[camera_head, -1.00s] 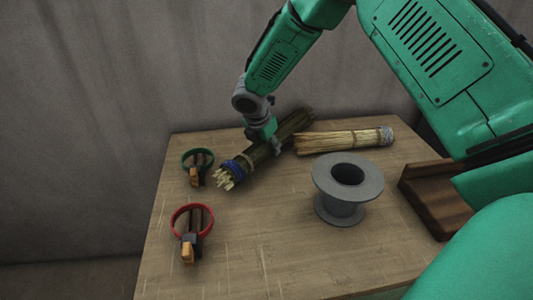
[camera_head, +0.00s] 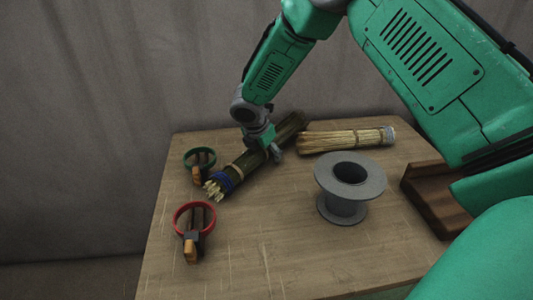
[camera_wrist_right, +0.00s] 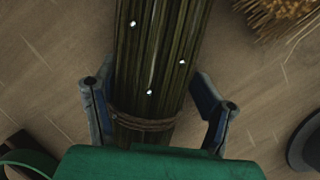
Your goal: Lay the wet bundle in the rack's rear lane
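The wet bundle (camera_head: 240,167) is dark green-brown with pale cut ends and a blue band, and lies slantwise at the table's back left. Bright droplets dot it in the right wrist view (camera_wrist_right: 150,60). My right gripper (camera_head: 262,150) is over its middle. In the wrist view its two fingers (camera_wrist_right: 157,105) stand apart on either side of the bundle, with a gap at each side. A brown wooden piece, seemingly the rack (camera_head: 428,200), is at the right table edge, partly hidden by my arm; its lanes cannot be made out. My left gripper is not in view.
A pale dry bundle (camera_head: 345,140) lies at the back, right of the wet one. A grey spool (camera_head: 349,188) stands before it. A green-ringed tool (camera_head: 198,163) is close to the wet bundle's cut end; a red-ringed tool (camera_head: 194,222) lies nearer. The front middle is clear.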

